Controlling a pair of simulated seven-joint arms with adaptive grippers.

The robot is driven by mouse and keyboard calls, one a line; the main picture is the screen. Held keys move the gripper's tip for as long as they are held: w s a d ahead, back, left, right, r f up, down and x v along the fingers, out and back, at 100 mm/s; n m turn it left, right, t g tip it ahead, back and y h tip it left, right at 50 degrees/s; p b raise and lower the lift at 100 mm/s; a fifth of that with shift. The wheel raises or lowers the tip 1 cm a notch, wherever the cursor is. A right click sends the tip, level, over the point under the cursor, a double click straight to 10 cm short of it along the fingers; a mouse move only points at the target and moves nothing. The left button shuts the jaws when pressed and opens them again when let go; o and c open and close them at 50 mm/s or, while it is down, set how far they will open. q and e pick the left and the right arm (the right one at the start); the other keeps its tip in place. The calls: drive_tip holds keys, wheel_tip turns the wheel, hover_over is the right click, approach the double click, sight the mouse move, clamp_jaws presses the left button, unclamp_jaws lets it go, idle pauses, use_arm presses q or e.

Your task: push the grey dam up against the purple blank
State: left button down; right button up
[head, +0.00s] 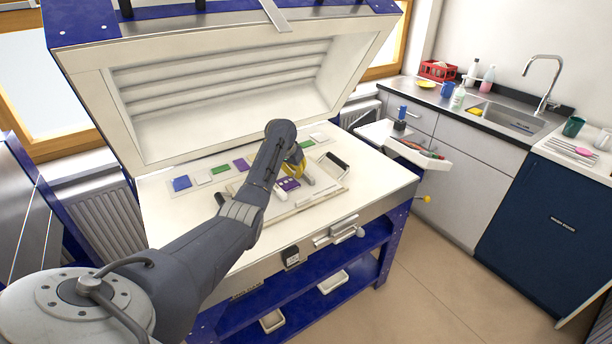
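The purple blank (288,184) lies on a pale board (330,191) on the kiln bed, with small pale pieces on or beside it. My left arm reaches over the bed from the left. Its gripper (300,170), with a yellow part showing, is just above and beside the purple blank, and the forearm hides much of it. I cannot tell whether its fingers are open or shut. A light grey piece (309,179), perhaps the grey dam, stands just right of the blank; whether the gripper touches it is unclear. My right gripper is out of view.
A row of coloured glass samples, including a blue one (181,183) and a green one (220,169), lies along the back of the bed. A dark-and-white block (334,161) is to the right. The raised kiln lid (222,89) stands behind. The bed's front right is clear.

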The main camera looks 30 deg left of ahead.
use_arm(q)
drive_tip(key=shift+w+d+r, duration=0.1)
drive_tip(key=shift+w+d, duration=0.15)
drive_tip(key=shift+w, duration=0.3)
idle(0.6)
wheel_tip(320, 180, up, 9)
idle(1.1)
idle(0.4)
hover_over(307, 172)
drive_tip(key=w+d, duration=0.1)
drive_tip(key=w, duration=0.2)
drive_tip(key=shift+f, duration=1.85)
drive_tip(key=shift+s+f, duration=0.15)
drive_tip(key=shift+f, duration=2.8)
drive_tip(key=shift+f, duration=0.15)
drive_tip(key=shift+r, duration=0.3)
